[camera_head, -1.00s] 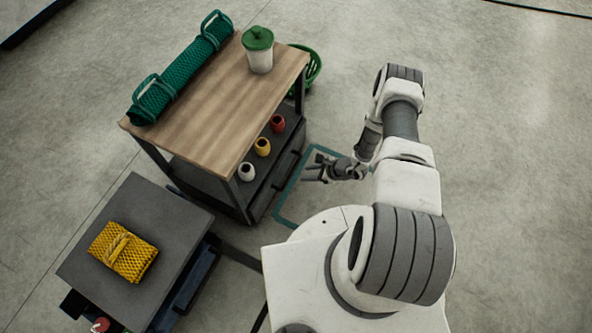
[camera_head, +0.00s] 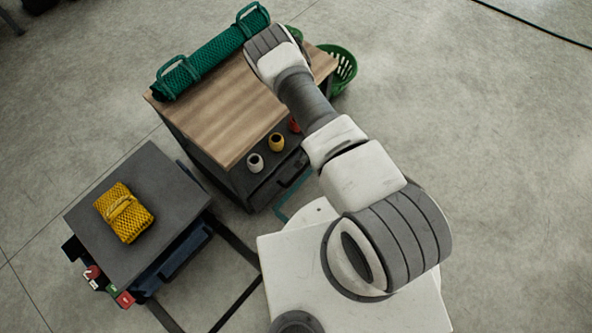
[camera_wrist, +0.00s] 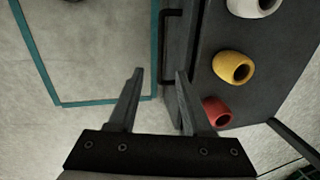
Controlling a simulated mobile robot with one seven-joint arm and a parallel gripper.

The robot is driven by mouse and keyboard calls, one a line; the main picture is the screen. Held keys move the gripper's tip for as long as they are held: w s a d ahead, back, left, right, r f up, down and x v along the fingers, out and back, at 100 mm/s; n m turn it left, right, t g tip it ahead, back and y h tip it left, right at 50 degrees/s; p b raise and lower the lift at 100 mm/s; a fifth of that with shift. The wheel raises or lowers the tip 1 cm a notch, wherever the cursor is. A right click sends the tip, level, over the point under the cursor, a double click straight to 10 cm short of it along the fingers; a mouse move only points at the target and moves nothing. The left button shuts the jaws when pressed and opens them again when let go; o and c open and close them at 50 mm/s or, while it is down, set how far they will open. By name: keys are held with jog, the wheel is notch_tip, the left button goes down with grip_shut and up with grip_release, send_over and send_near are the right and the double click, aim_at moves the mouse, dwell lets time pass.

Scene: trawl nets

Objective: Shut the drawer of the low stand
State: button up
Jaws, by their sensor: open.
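A low stand with a dark grey top (camera_head: 165,185) is at the lower left in the head view. A dark blue drawer-like part (camera_head: 178,258) juts from under its right edge; how far it is out is unclear. A wood-topped bench (camera_head: 215,115) stands behind it. In the wrist view, the bench's dark front has a black bar handle (camera_wrist: 168,45). My arm hides the gripper in the head view.
A yellow net bundle (camera_head: 124,212) lies on the grey top. A green net roll (camera_head: 212,55) lies on the bench. White (camera_head: 255,163), yellow (camera_head: 277,142) and red (camera_head: 294,125) floats sit on its shelf. A green basket (camera_head: 340,70) is behind.

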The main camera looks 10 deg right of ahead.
jog(key=b, duration=0.8)
send_near(298, 174)
jog(key=shift+n, duration=0.3)
jog(key=f, duration=0.5)
jog(key=w+a+f, duration=0.1)
jog(key=f, duration=0.2)
grip_shut()
dwell(0.5)
